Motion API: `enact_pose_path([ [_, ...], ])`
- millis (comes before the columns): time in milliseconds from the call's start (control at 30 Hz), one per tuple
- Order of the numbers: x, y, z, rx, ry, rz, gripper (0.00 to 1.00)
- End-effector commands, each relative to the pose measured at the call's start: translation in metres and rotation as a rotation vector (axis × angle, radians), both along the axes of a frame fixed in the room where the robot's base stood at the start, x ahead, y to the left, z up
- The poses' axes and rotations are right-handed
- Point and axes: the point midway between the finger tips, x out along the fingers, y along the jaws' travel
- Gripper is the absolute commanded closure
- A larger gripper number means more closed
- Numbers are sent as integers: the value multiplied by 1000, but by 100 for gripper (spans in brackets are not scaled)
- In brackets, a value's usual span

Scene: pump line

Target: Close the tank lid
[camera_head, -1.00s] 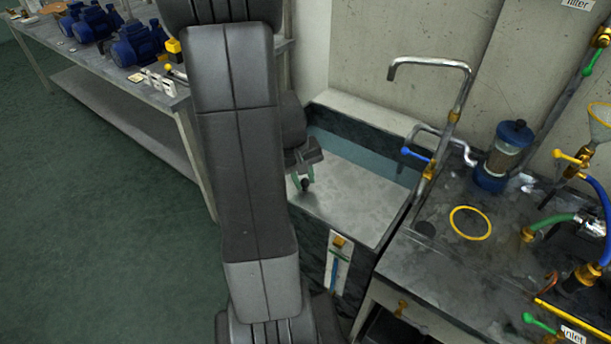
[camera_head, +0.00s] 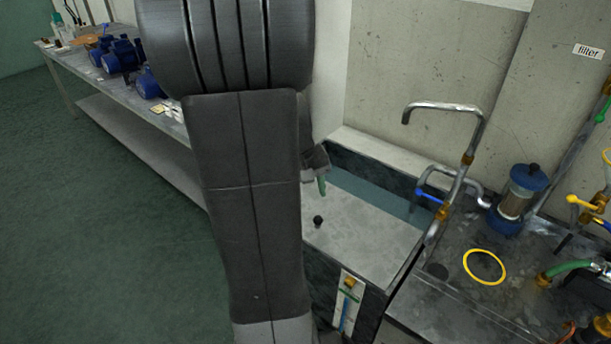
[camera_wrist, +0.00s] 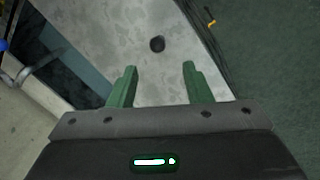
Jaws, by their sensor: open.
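The tank (camera_head: 371,315) is a dark-walled basin beside the bench. Its grey lid (camera_head: 365,235) lies over most of the opening, and a strip of teal interior shows along the back and right. The lid has a black knob (camera_head: 318,221) near its left side. My gripper (camera_head: 322,186) is partly hidden behind my arm, with a green finger showing behind the knob in the picture. In the wrist view, my gripper (camera_wrist: 158,82) has its two green fingers apart and empty. The knob (camera_wrist: 157,44) lies beyond the fingertips, untouched, and the teal gap is at the left.
A curved metal pipe (camera_head: 445,107) with a blue-handled valve (camera_head: 428,196) rises at the tank's right. A blue filter housing (camera_head: 522,195) and a yellow ring (camera_head: 484,267) are on the bench. A table (camera_head: 125,100) with blue pumps stands at left. Green floor is clear.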

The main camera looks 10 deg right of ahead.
Motion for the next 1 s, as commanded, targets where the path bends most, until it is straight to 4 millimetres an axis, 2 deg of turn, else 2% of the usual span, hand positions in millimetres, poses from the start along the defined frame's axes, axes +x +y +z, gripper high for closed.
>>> enact_pose_path([
  [33,1,2,12,0,-5,2,55],
  [100,0,5,23,0,-4,2,55],
  [333,-1,9,44,0,0,0,55],
  [833,-1,9,45,0,1,0,55],
  [1000,-2,7,35,-1,5,0,55],
])
